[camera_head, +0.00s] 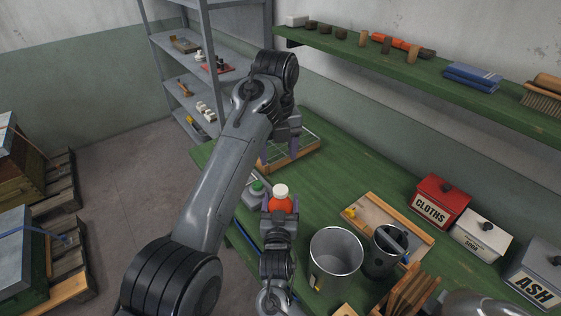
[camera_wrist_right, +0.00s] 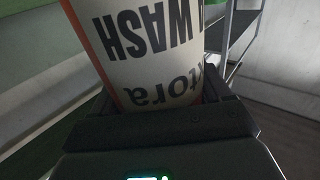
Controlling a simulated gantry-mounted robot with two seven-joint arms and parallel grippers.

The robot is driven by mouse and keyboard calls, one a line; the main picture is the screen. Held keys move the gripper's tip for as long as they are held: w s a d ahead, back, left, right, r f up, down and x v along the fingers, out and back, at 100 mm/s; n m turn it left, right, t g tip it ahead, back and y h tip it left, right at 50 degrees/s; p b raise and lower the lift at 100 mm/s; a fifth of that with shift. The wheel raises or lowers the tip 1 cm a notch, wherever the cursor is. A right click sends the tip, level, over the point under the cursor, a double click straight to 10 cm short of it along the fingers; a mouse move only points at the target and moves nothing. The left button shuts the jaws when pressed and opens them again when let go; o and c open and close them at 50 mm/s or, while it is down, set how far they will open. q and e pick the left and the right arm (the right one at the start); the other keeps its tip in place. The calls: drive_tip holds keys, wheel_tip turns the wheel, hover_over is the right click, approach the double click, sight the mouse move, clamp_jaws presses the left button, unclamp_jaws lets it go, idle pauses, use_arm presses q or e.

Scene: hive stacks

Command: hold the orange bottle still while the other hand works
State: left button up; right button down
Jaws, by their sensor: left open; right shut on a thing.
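The orange bottle (camera_head: 280,203) with a white cap stands near the front edge of the green bench. My right gripper (camera_head: 280,207) is shut on it, with a finger on each side. In the right wrist view the bottle (camera_wrist_right: 150,50) fills the top middle. Its white label reads "WASH" upside down, and its lower part is hidden by the gripper. My left gripper (camera_head: 279,154) is open and points down over a wooden-framed wire tray (camera_head: 301,160), beyond the bottle. Nothing shows between its fingers, and the arm partly hides the tray.
A metal bucket (camera_head: 335,260), a dark can (camera_head: 384,255) and a wooden tray (camera_head: 412,230) are to the right. Labelled tins, including the red cloths tin (camera_head: 438,202), line the back. The bench middle is clear.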

sight(281, 189)
use_arm(q)
drive_tip(key=f, duration=1.1)
drive_tip(key=shift+s+d, duration=0.25)
drive_tip(key=shift+d, duration=0.05)
drive_tip(key=shift+c, duration=0.3)
drive_tip(key=c, duration=1)
drive_tip(key=n, duration=0.5)
drive_tip(key=shift+r, duration=0.1)
drive_tip(key=shift+c, duration=0.2)
drive_tip(key=n, duration=0.9)
drive_tip(key=shift+n, duration=0.4)
drive_tip(key=n, duration=0.5)
drive_tip(key=shift+n, duration=0.3)
